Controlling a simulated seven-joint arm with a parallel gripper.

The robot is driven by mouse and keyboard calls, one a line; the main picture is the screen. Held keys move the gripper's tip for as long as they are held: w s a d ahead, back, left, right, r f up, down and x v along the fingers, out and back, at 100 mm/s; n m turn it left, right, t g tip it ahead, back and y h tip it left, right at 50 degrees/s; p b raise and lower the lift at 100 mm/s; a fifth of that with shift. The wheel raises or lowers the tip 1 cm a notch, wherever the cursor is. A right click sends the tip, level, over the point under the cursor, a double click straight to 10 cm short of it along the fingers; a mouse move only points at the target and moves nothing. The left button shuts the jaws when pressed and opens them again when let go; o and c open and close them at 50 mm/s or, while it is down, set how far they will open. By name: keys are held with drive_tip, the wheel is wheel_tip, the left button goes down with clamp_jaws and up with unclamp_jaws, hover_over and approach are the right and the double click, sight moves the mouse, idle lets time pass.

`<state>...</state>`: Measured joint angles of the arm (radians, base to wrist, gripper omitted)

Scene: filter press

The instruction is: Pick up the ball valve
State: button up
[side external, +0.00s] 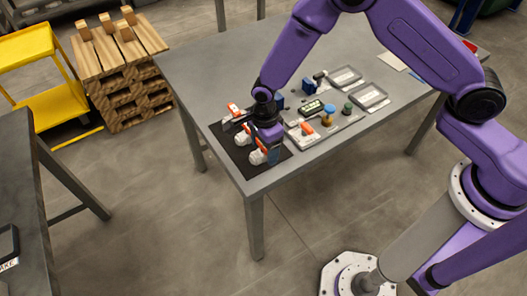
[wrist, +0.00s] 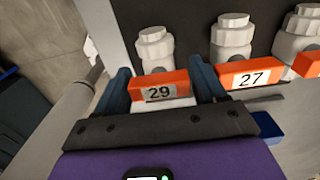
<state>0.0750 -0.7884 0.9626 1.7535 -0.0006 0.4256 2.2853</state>
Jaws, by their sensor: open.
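Several white ball valves with orange handles stand in a row on a black mat (side external: 235,158) at the table's front left corner. In the wrist view, the valve labelled 29 (wrist: 157,88) stands between the blue fingers of my open gripper (wrist: 161,80). One finger is on each side of it, with small gaps seeming to remain. The valve labelled 27 (wrist: 247,74) is just to the right, outside the right finger. A third valve (wrist: 303,30) is cut off at the right edge. In the side view, my gripper (side external: 270,148) is low over the mat, beside the nearest valve (side external: 258,157), and partly hides the row.
The grey table (side external: 215,70) also holds a small tray with an orange-topped part (side external: 307,128), a yellow and blue part (side external: 328,115), a blue block (side external: 308,85) and two grey trays (side external: 370,95). The table's edge is close to valve 29. A pallet (side external: 120,80) stands behind.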

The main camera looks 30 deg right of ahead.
drive_tip(key=shift+f, duration=0.2)
drive_tip(key=c, duration=0.8)
drive_tip(key=shift+c, duration=0.2)
drive_tip(key=shift+r, duration=0.1)
